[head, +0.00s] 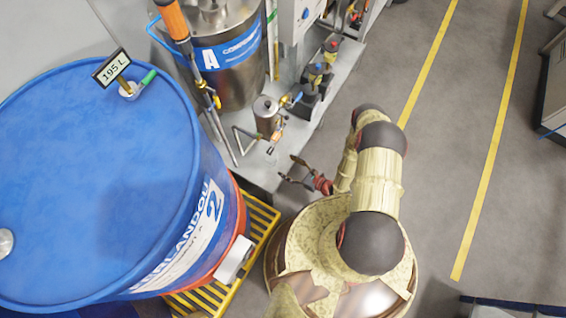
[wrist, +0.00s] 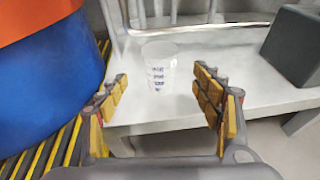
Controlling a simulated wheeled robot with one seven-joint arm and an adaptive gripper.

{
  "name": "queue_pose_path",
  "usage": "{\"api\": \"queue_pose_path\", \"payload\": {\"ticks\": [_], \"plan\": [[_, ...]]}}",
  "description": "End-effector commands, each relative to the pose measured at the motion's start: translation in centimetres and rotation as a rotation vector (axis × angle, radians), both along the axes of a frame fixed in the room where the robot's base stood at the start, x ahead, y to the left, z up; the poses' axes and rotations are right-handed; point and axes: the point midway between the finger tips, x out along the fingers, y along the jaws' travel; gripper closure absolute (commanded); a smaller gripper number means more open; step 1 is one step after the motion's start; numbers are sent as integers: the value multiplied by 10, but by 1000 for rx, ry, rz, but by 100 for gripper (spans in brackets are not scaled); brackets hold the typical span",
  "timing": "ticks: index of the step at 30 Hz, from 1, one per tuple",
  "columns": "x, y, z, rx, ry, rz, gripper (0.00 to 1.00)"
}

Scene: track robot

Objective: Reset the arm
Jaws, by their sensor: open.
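My gripper (head: 291,170) is at the end of my cream-coloured arm in the head view, just off the edge of the grey machine platform. Its fingers are spread apart and nothing is between them that I can see. In the wrist view my gripper (wrist: 161,88) shows two fingers with yellow pads, wide open. A clear measuring cup (wrist: 160,68) with dark printed marks stands upright on the pale platform beyond the fingertips, centred between them in the picture. I cannot make out this cup in the head view. The arm reaches forward from my base, bent at its joints.
A large blue drum (head: 90,170) stands left on a yellow slatted pallet (head: 262,222). The grey platform (head: 335,85) carries a steel tank (head: 232,75) and a small metal canister (head: 266,112). A dark grey block (wrist: 298,45) stands right of the cup. Floor right of my arm is clear.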

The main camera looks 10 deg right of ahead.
Motion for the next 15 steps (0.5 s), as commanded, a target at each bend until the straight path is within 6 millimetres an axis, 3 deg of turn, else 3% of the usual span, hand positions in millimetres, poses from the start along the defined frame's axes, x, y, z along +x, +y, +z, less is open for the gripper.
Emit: {"api": "queue_pose_path", "payload": {"ticks": [15], "plan": [[-6, -4, 2, 0, 0, 0, 34]]}}
